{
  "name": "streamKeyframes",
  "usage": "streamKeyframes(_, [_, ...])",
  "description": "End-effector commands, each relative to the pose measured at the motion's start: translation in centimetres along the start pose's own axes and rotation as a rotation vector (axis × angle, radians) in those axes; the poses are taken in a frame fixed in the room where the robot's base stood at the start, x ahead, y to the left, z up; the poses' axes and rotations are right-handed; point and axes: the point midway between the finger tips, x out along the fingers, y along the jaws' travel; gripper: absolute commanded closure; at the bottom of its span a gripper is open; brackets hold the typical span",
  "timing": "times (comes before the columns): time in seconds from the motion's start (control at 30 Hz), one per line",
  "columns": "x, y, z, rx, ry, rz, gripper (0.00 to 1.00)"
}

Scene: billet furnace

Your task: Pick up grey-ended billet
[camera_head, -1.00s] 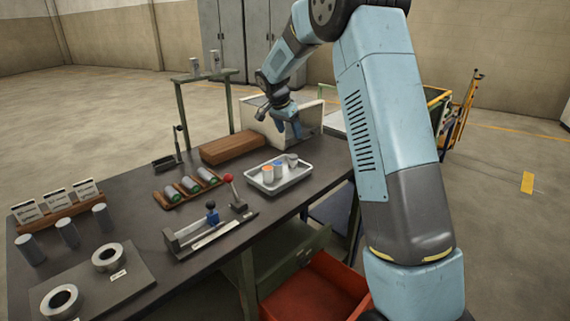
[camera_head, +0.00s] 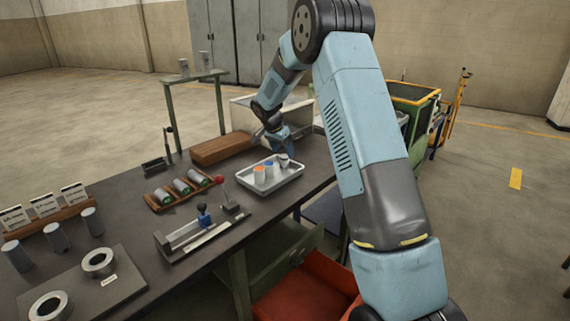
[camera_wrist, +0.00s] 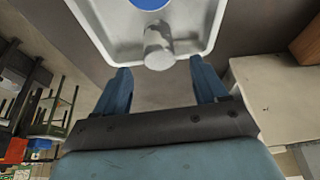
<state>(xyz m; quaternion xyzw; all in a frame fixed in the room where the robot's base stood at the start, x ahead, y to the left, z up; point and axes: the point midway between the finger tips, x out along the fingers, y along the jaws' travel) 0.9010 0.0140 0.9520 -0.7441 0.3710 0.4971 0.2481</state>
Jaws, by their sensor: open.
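The grey-ended billet (camera_head: 283,160) stands in the white tray (camera_head: 290,179), at its right back side. In the wrist view the grey billet (camera_wrist: 158,46) is near the tray's edge, centred just ahead of the gap between my fingertips. My gripper (camera_head: 287,152) is close above and behind it. In the wrist view my gripper's two blue fingers (camera_wrist: 160,72) are spread apart with nothing between them. An orange-ended billet (camera_head: 260,174) and a blue-ended billet (camera_head: 269,168) stand to the left in the tray. The blue end (camera_wrist: 150,2) shows at the top of the wrist view.
A wooden block (camera_head: 222,149) and a white box (camera_head: 250,112) are behind the tray. An open red drawer (camera_head: 305,288) is below the bench.

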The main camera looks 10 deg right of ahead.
Motion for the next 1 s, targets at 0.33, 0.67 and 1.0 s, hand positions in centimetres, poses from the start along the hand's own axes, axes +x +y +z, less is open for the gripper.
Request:
streamKeyframes(0.33, [4.3, -0.1, 0.3, 0.001, -0.001, 0.002, 0.28])
streamKeyframes(0.67, [4.7, -0.2, 0.3, 0.0, 0.0, 0.001, 0.34])
streamKeyframes(1.0, [4.7, -0.2, 0.3, 0.0, 0.0, 0.001, 0.66])
